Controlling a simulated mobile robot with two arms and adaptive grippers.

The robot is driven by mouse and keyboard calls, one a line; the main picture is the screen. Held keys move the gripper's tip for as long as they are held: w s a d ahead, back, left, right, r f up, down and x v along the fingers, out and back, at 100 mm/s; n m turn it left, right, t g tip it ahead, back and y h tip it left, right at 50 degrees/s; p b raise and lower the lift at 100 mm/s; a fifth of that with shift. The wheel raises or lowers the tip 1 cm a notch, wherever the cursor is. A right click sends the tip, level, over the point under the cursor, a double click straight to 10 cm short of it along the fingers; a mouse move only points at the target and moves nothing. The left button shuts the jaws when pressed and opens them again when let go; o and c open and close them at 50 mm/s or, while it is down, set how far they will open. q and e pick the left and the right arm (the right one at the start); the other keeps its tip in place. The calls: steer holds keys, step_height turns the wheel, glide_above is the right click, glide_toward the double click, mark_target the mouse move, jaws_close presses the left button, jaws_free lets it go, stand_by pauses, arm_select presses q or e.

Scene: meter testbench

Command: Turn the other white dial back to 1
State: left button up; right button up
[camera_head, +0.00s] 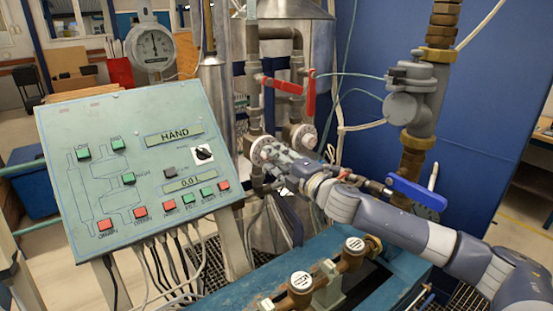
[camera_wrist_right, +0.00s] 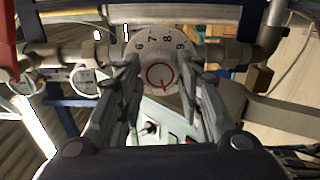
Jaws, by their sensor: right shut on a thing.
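Two white dials sit on the pipework behind the control panel. The left white dial (camera_head: 259,148) is at the tip of my right gripper (camera_head: 272,155). In the right wrist view this dial (camera_wrist_right: 160,50) faces the camera, with 6, 7, 8 and 9 readable near its upper rim and a red ring at its centre. The right gripper's fingers (camera_wrist_right: 160,88) stand on either side of the dial and are shut on it; its lower part is partly hidden. The right white dial (camera_head: 304,138) is just beyond the hand, untouched. My left gripper is in neither view.
The green control panel (camera_head: 120,115) with buttons and displays stands left of the gripper. Red valve handles (camera_head: 284,86) are above, and a blue lever (camera_head: 416,192) lies near my right arm. Brass-coloured pipe fittings with white-capped meters (camera_head: 301,281) are below.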

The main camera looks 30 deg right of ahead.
steer(key=shift+f, duration=0.1)
steer(key=o, duration=1.1)
steer(key=shift+c, duration=0.2)
steer(key=s+d, duration=0.1)
steer(key=s, duration=1)
steer(key=shift+s+d, duration=0.4)
